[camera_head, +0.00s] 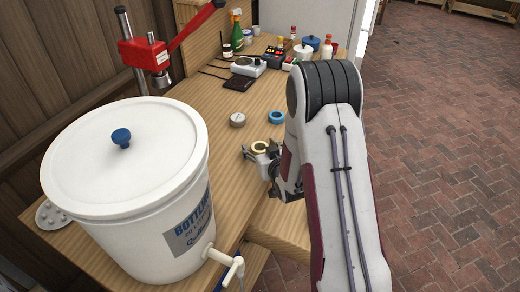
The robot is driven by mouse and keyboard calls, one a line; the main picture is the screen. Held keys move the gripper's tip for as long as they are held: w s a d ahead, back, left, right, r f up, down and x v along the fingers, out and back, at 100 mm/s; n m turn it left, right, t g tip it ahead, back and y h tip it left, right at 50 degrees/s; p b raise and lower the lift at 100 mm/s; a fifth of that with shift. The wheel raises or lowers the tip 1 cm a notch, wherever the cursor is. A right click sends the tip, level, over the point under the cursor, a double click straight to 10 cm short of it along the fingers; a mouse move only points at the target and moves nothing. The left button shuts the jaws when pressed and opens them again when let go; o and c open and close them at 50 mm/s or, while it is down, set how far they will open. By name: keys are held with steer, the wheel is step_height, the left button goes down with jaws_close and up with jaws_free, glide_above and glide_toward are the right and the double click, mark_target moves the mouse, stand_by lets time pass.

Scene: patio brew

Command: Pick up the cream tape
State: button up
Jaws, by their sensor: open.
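The cream tape (260,146) is a small pale yellow ring lying on the wooden workbench, close to the bench's right edge. My gripper (250,157) is open, just in front of and beside the tape, with its fingers pointing left. The near side of the tape overlaps with the gripper in the picture, and I cannot tell whether they touch. Nothing shows between the fingers that I can make out for sure. My arm covers the bench to the right of the tape.
A blue tape ring (276,117) and a grey round item (237,119) lie just behind the cream tape. A large white lidded bucket (125,190) with a tap stands at left. A red capper (150,55), a small scale (248,66) and several bottles stand farther back on the workbench (205,95).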

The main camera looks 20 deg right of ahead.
stand_by(0.3)
steer(key=c, duration=1.1)
steer(key=shift+r, duration=0.2)
steer(key=shift+r, duration=4.8)
